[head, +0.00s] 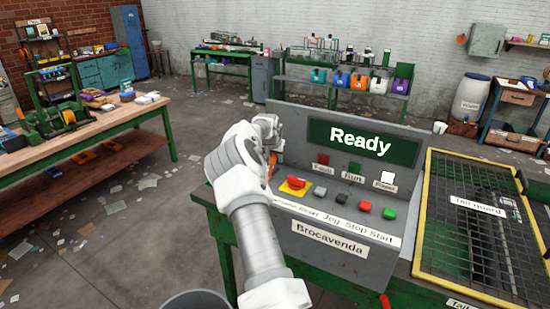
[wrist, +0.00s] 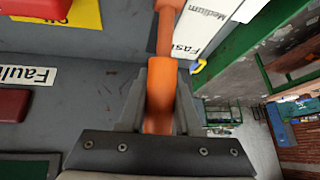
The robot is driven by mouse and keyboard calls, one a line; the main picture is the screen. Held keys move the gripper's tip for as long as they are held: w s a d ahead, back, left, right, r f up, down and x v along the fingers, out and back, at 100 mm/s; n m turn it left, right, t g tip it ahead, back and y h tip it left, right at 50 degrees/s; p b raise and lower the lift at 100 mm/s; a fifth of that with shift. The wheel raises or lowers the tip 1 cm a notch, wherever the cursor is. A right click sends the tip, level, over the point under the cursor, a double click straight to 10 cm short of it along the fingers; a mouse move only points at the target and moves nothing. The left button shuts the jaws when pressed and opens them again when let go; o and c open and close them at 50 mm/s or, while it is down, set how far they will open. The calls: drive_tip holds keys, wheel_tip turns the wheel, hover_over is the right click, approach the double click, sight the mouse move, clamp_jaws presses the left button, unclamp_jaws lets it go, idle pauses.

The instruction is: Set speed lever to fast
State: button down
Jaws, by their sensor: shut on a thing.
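The orange speed lever (wrist: 160,98) runs up the middle of the wrist view, with a thinner orange shaft at the top. My gripper (wrist: 163,72) is shut on its handle, one finger on each side. The white scale beside the shaft shows a partly cut off Fast label (wrist: 184,42) and a Medium label (wrist: 206,15). The shaft lies close beside Fast; the exact setting cannot be told. In the head view my gripper (head: 268,150) is at the left side of the grey control panel (head: 318,246), and my arm hides most of the lever (head: 272,163).
A red emergency stop (head: 296,183) on a yellow plate sits just right of my gripper, with a row of small buttons beyond it. The Ready screen (head: 362,143) stands behind. A yellow-framed mesh guard (head: 428,205) is at right.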

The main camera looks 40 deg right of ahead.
drive_tip(key=c, duration=0.6)
unclamp_jaws()
drive_tip(key=shift+d, duration=0.15)
drive_tip(key=b+v, duration=0.3)
drive_tip(key=v, duration=1.4)
drive_tip(key=shift+r, duration=0.15)
drive_tip(key=shift+s, duration=0.1)
